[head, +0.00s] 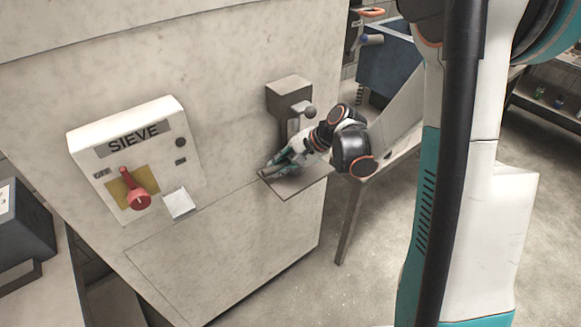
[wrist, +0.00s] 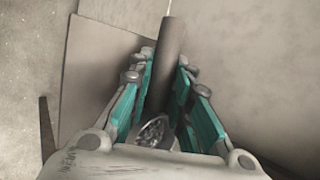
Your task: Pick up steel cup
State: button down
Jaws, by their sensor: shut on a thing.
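My gripper (head: 278,165) reaches in from the right over a small ledge on the front of the sieve machine, and its teal fingers point down and left. In the wrist view my gripper (wrist: 172,98) has its two teal fingers on either side of a long grey cylinder and is shut on it. I take this for the steel cup (wrist: 168,58). A round rim with a speckled, shiny inside shows at its near end, close to the palm. I cannot tell whether rim and cylinder are one piece. In the head view the cup cannot be made out.
The sieve machine (head: 70,75) fills the left and middle, with a red switch (head: 139,200) on its panel. A grey box with a knob (head: 290,97) juts out above the ledge (head: 308,184). A table and blue bin (head: 389,70) stand behind. The floor at front right is clear.

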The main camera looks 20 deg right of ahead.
jog(key=shift+r, duration=0.1)
dwell(0.3)
jog(key=shift+r+p, duration=0.15)
jog(key=shift+p, duration=0.2)
jog(key=shift+d, duration=0.15)
jog(key=s+d+p, duration=0.2)
jog(key=s+d, duration=0.8)
jog(key=d, duration=0.3)
jog(key=shift+s+d+p, duration=0.2)
jog(key=shift+d+p, duration=0.1)
jog(key=shift+d, duration=0.05)
